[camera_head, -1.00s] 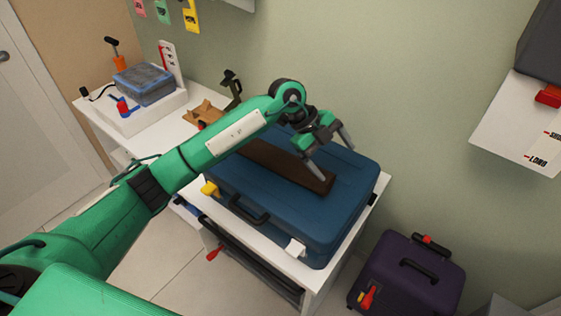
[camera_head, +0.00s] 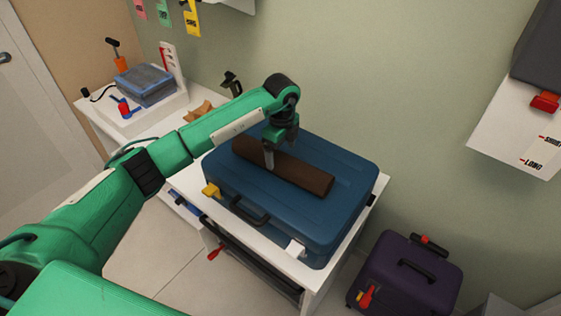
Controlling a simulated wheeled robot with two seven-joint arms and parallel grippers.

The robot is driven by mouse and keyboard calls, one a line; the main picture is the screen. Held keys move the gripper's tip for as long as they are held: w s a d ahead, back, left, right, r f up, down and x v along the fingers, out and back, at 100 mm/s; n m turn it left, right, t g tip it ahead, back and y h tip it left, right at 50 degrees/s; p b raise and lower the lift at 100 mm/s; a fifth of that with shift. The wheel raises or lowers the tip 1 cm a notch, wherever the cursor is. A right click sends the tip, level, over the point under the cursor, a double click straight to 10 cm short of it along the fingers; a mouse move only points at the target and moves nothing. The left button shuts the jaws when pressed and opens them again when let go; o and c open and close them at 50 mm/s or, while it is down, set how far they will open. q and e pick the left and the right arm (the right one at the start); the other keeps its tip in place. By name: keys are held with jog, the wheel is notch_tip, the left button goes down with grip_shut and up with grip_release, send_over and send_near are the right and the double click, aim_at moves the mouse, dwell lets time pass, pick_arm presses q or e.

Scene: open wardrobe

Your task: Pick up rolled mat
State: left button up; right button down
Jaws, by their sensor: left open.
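The rolled mat (camera_head: 303,175) is a long dark brown bar-like roll. It lies on top of a blue suitcase (camera_head: 335,210), which stands on a white table. My left gripper (camera_head: 269,166) points down over the middle of the mat, with one finger showing in front of it. It is open. The other finger is hidden, and I cannot tell whether the fingers touch the mat. My right gripper is not in view.
A purple case (camera_head: 408,275) stands on the floor at the lower right. The suitcase top around the mat is clear.

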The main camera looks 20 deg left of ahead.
aim_at(280, 155)
pick_arm(q)
notch_tip(280, 155, down, 5)
jog(key=shift+a+p, duration=0.15)
jog(key=shift+p, duration=0.9)
jog(key=shift+f, duration=0.2)
jog(key=c, duration=1)
jog(key=shift+c, duration=1.1)
jog(key=shift+r, duration=0.1)
